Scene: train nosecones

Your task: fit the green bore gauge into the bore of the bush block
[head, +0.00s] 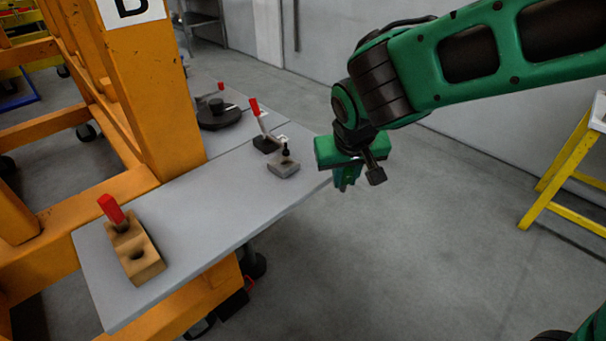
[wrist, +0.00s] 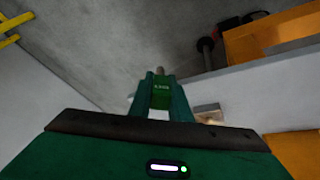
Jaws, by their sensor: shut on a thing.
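My gripper (head: 346,180) hangs in the air off the right edge of the bench. In the wrist view its fingers (wrist: 161,98) are shut on the green bore gauge (wrist: 160,97), which has a small label and a grey tip pointing away from the gripper. In the head view the gauge cannot be told apart from the green fingers. A small grey block (head: 283,170), which looks like the bush block, sits near the bench's right end, left of my gripper and apart from it. A dark upright piece stands over its top, so its bore is not clear. A block also shows in the wrist view (wrist: 208,113).
A clamp with a red handle (head: 258,115) stands behind the grey block. A wooden block (head: 146,263) with a red-handled piece and an open hole lies at the bench's (head: 200,225) near left. An orange post (head: 160,90) rises behind the bench. The bench middle is clear.

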